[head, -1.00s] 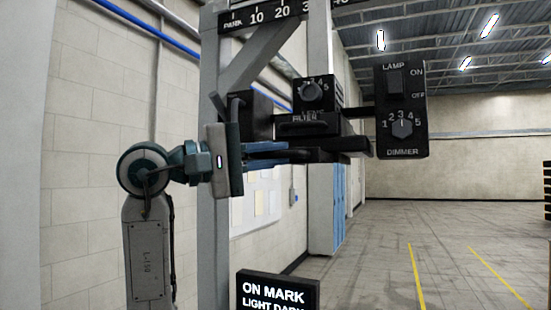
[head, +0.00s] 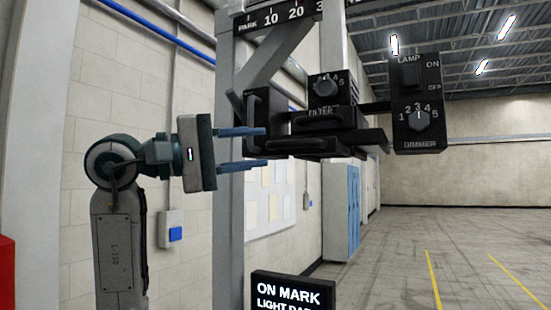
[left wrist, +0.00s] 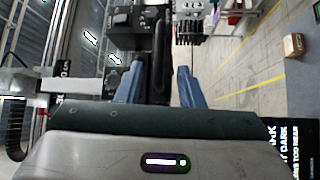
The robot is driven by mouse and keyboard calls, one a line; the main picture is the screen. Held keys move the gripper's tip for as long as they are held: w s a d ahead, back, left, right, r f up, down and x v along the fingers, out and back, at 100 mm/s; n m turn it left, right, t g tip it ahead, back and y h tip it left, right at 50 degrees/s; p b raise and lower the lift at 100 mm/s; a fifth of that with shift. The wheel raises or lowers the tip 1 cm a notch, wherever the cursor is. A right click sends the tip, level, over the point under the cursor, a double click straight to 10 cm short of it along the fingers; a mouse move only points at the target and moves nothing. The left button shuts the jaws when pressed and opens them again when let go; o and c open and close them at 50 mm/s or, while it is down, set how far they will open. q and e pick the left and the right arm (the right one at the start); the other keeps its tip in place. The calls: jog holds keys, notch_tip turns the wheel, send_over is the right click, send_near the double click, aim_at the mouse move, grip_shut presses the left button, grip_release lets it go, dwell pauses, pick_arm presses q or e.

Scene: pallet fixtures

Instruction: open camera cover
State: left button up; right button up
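The black camera unit (head: 262,112) is mounted on the grey post. Black parts with bar handles stick out from its front: an upper one marked FILTER (head: 322,125) and a lower one (head: 300,149). I cannot tell for sure which part is the cover. My left gripper (head: 266,147) is open, its two blue fingers spread one above the other, with tips at the left end of the lower handle part. In the left wrist view, a dark bar (left wrist: 160,50) shows between and beyond the fingertips (left wrist: 161,66); contact is unclear. My right gripper is out of view.
A lamp and dimmer panel (head: 418,105) sits right of the unit, and a small numbered dial (head: 325,86) above it. The grey post (head: 230,200) stands behind the gripper. A sign reading ON MARK (head: 292,293) is below. The floor at right is open.

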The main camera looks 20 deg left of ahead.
pick_arm(q)
jog(key=shift+b+v, duration=0.65)
jog(key=shift+v, duration=1.4)
